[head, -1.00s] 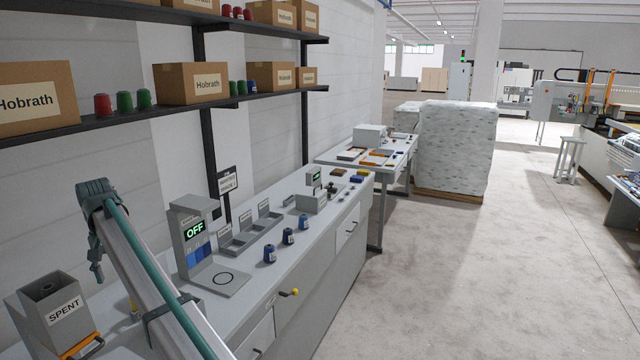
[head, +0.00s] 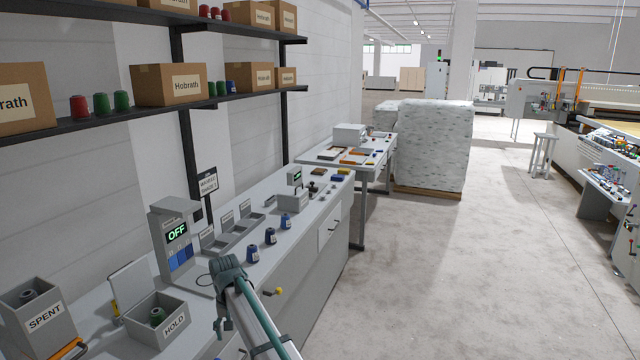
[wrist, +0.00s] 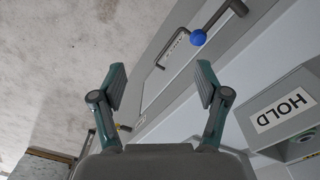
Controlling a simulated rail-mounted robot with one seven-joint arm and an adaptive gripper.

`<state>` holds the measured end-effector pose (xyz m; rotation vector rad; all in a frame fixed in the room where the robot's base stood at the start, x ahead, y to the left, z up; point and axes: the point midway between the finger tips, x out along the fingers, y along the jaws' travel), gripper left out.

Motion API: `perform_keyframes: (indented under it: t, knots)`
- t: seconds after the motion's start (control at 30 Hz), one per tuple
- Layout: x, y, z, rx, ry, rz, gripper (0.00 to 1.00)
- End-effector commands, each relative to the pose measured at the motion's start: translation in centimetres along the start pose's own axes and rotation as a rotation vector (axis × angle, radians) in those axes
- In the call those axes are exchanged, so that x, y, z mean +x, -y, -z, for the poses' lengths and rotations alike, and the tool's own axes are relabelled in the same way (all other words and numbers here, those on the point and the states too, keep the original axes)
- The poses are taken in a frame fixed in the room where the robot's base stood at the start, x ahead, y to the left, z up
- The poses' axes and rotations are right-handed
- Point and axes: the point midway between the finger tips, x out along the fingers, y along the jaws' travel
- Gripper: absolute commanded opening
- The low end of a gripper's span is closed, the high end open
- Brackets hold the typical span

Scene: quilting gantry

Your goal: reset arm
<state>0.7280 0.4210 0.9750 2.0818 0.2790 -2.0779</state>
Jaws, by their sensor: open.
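My gripper (wrist: 161,86) is open and empty in the wrist view, its two fingers apart above the cabinet front and floor. In the head view my arm reaches in from the bottom, and its end (head: 228,280) hangs near the bench's front edge, right of the HOLD bin. The HOLD bin (head: 174,324) holds a green spool (head: 157,316); the bin also shows at the right of the wrist view (wrist: 283,112). The SPENT bin (head: 44,318) stands at the far left with a dark spool in its top.
A grey unit reading OFF (head: 176,234) stands on the bench. A yellow-tipped handle (head: 278,291) sticks out from the cabinet. Shelves with boxes (head: 182,85) hang above.

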Motion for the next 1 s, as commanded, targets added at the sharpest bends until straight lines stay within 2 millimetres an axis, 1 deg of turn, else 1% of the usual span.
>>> perform_keyframes:
  t: [0.03, 0.07, 0.1, 0.17, 0.2, 0.27, 0.3, 0.37, 0.4, 0.47, 0.5, 0.57, 0.6, 0.67, 0.7, 0.87, 0.9, 0.93, 0.97, 1.0]
  knots:
    - [2.0, -3.5, -2.0, 0.021, 0.004, -0.001, 0.74]
    - [3.0, -5.1, -2.7, 0.029, 0.003, -0.001, 0.74]
    - [4.3, -7.4, -3.7, 0.043, 0.004, -0.001, 0.74]
    - [6.2, -10.6, -5.4, 0.061, 0.003, -0.001, 0.74]
    - [7.4, -12.8, -6.6, 0.075, 0.003, -0.001, 0.74]
    - [9.2, -15.9, -8.7, 0.094, 0.003, -0.001, 0.74]
    - [10.3, -17.9, -10.2, 0.107, 0.003, -0.001, 0.74]
    - [11.9, -20.8, -12.7, 0.129, 0.002, -0.001, 0.74]
    - [12.9, -22.7, -14.5, 0.141, 0.003, -0.001, 0.74]
    - [14.2, -25.2, -17.1, 0.162, 0.002, -0.001, 0.74]
    - [15.0, -26.6, -18.7, 0.174, 0.002, 0.0, 0.74]
    - [16.0, -28.4, -21.0, 0.191, 0.0, 0.0, 0.74]
    - [16.5, -29.5, -22.5, 0.2, 0.001, -0.001, 0.74]
    - [17.2, -30.8, -24.6, 0.216, 0.0, -0.001, 0.74]
    - [17.6, -31.6, -25.9, 0.223, 0.0, -0.001, 0.74]
    - [18.9, -34.2, -31.1, 0.259, -0.001, -0.001, 0.74]
    - [19.1, -34.7, -32.5, 0.268, -0.001, -0.001, 0.74]
    - [19.3, -35.1, -33.4, 0.274, -0.002, -0.001, 0.74]
    - [20.7, -34.8, -33.1, 0.269, 0.012, 0.001, 0.74]
    - [21.8, -34.6, -33.5, 0.267, 0.029, 0.003, 0.74]
